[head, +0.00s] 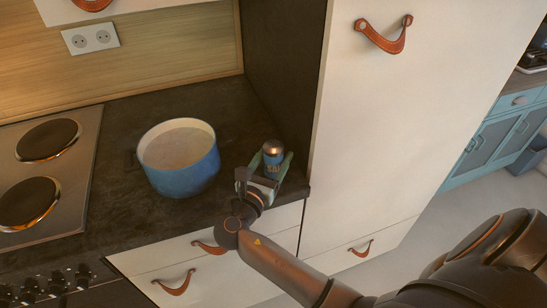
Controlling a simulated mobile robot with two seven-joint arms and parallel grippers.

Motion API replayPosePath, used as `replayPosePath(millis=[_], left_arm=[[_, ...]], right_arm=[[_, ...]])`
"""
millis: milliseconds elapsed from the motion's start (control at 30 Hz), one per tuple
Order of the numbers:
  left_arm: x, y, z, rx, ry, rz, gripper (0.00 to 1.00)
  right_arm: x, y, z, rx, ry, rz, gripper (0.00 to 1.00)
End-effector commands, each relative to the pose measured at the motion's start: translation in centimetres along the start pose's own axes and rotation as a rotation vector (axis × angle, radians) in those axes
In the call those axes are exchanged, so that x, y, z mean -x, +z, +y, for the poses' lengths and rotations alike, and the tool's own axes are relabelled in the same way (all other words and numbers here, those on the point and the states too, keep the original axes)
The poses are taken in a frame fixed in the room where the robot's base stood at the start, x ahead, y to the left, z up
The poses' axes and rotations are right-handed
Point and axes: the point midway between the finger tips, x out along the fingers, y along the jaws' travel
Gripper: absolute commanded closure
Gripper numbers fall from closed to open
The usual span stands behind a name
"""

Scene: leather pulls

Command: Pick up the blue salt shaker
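The blue salt shaker (272,156) has a shiny copper-coloured top and stands upright near the right end of the dark counter. My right gripper (270,168) reaches in from the lower right, with its greenish fingers around the shaker's sides. The lower part of the shaker is hidden by the gripper. I cannot tell whether the fingers touch the shaker or leave a small gap. My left gripper is not in view.
A blue pot (185,178) with a pale inside stands on the counter left of the shaker. A hob (70,190) is farther left. A tall white cabinet (375,110) with leather pulls rises right of the shaker. White drawers (225,262) are below the counter edge.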

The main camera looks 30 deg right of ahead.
Motion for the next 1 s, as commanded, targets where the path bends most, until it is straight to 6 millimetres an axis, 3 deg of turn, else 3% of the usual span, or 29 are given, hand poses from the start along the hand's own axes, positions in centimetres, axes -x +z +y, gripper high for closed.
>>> replayPosePath(millis=[67,567,1000], left_arm=[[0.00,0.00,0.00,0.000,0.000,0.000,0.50],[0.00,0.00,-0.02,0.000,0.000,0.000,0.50],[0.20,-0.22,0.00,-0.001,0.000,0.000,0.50]], right_arm=[[-0.01,0.00,0.00,0.000,0.000,0.000,0.44],[-0.03,0.01,-0.01,0.000,0.000,-0.001,1.00],[-0.24,0.32,-0.01,-0.001,0.000,-0.002,1.00]])
